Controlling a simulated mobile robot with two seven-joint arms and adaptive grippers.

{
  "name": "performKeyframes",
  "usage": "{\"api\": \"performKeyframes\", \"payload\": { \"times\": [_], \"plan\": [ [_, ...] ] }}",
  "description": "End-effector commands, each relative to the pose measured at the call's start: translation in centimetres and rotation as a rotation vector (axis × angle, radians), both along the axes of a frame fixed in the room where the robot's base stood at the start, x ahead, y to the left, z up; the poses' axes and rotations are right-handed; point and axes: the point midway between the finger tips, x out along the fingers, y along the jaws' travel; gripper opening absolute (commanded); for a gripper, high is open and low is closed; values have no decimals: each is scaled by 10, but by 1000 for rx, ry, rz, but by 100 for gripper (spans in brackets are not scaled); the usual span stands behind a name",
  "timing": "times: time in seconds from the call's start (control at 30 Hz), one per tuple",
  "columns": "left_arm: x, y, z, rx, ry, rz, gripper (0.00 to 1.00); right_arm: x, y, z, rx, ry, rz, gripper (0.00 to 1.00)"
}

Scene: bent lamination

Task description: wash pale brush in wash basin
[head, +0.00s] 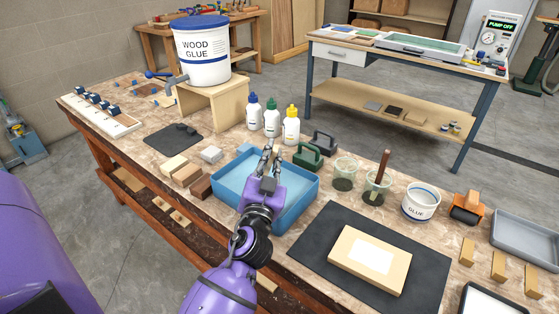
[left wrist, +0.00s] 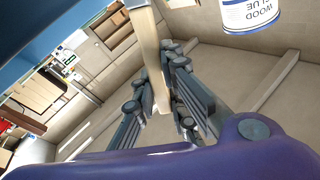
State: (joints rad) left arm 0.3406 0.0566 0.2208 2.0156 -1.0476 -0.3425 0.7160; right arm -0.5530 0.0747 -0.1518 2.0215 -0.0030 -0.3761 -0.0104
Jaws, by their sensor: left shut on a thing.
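The wash basin (head: 296,205) is a blue, open tub in the middle of the bench. My left gripper (head: 270,160) is over the basin in the head view, with its fingers pointing to the far side. In the left wrist view its fingers (left wrist: 165,85) are shut on the pale brush (left wrist: 150,50), whose pale wooden handle runs between them. The brush's far end leaves that view at the top, beside a blue surface, so its bristles are hidden. In the head view the gripper mostly covers the brush. I cannot tell whether it touches the basin. My right gripper is not in view.
Two glass jars (head: 346,170), one with a dark brown handle (head: 384,165), and a glue tub (head: 421,203) stand right. A dark mat (head: 425,260) with a wooden block lies front right.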

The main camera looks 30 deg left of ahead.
Motion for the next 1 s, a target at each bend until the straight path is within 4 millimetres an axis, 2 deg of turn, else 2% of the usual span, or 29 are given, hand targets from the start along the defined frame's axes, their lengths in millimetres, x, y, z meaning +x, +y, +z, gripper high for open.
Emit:
{"api": "performKeyframes", "payload": {
  "times": [0.2,0.57,1.0],
  "plan": [
    [1,16,1,1,-2,-1,0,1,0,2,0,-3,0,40],
    [2,17,0,0,-1,-1,0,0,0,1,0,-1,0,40],
    [-1,-19,-1,-3,-1,-1,0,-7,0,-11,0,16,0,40]
  ]
}}
